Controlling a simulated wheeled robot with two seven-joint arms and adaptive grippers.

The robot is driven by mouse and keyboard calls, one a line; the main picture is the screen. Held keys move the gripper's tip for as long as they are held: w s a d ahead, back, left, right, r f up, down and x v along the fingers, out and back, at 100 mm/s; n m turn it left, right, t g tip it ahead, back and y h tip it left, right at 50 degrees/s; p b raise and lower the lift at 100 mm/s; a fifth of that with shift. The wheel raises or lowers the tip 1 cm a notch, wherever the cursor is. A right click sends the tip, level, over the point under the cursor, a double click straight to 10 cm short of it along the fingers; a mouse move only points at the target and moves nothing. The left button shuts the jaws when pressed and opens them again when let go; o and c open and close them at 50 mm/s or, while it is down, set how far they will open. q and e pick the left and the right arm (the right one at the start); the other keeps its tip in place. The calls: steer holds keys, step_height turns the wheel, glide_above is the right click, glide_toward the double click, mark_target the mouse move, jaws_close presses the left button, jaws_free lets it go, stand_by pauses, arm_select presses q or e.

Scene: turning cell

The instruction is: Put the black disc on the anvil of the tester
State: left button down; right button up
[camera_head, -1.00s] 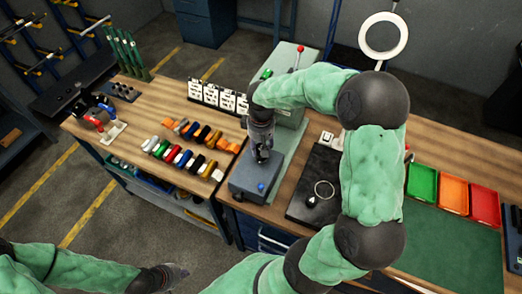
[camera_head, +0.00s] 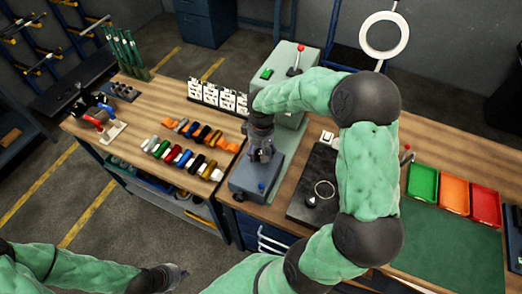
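The tester (camera_head: 291,57) is a pale green machine with a green button and a red-knobbed lever, on a grey base (camera_head: 246,181). My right gripper (camera_head: 263,156) points down over this base, in front of the column. It is seen from behind, so its finger opening does not show clearly. The anvil is hidden behind my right gripper and arm. I cannot make out the black disc; whether my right gripper holds it does not show. My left gripper (camera_head: 174,275) is low at the bottom left, away from the bench, and its finger opening is unclear.
A black mat (camera_head: 301,211) with a ring (camera_head: 324,190) and a small dark object (camera_head: 311,201) lies right of the tester. Rows of coloured parts (camera_head: 185,158) lie to the left. Green (camera_head: 422,183), orange (camera_head: 453,195) and red (camera_head: 485,204) trays stand at the right.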

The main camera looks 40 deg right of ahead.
mark_target(261, 152)
step_height(261, 152, up, 12)
steer(key=shift+r+p, duration=0.15)
steer(key=shift+p, duration=0.3)
stand_by(0.4)
